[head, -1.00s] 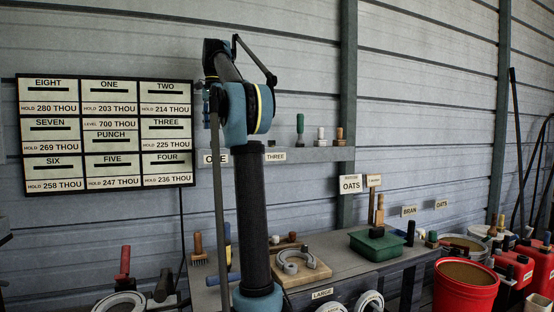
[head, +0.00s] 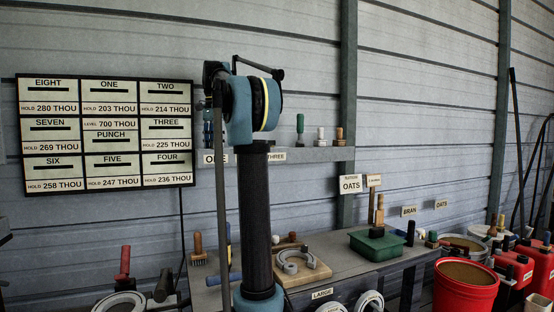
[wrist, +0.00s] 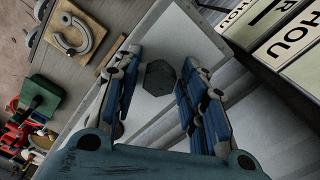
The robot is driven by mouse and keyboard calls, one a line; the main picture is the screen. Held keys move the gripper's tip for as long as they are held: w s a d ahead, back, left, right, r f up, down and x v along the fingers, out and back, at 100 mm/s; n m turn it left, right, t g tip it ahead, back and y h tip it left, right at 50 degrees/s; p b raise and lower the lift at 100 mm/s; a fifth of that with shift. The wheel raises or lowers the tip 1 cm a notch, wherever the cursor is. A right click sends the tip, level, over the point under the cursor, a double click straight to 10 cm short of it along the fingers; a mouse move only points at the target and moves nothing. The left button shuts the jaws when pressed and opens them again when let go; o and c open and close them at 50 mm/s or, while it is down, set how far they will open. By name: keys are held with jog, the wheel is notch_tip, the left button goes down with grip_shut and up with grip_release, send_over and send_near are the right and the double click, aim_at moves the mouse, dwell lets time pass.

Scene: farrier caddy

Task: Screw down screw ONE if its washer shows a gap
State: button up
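My gripper (wrist: 160,62) is open in the wrist view, its two blue-padded fingers apart. A dark grey hexagonal head (wrist: 159,78), which looks like a screw head, shows between them on a pale shelf top (wrist: 182,38). I cannot tell a washer or a gap under it. In the head view my gripper (head: 208,135) points down, just above the wall shelf by the label ONE (head: 209,159), which is partly hidden. The label THREE (head: 276,157) is to the right behind my arm.
A board of numbered plates (head: 107,131) hangs left of my arm. Several handled items, one green (head: 300,124), stand on the shelf to the right. Below, a bench carries a wooden board with a horseshoe (head: 297,262) and a green box (head: 377,246).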

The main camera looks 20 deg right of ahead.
grip_shut()
jog(key=m, duration=0.4)
jog(key=shift+m, duration=2)
jog(key=shift+m, duration=0.7)
jog(key=m, duration=0.4)
jog(key=shift+m, duration=0.3)
jog(key=shift+f+m, duration=0.1)
jog(key=shift+m, duration=0.9)
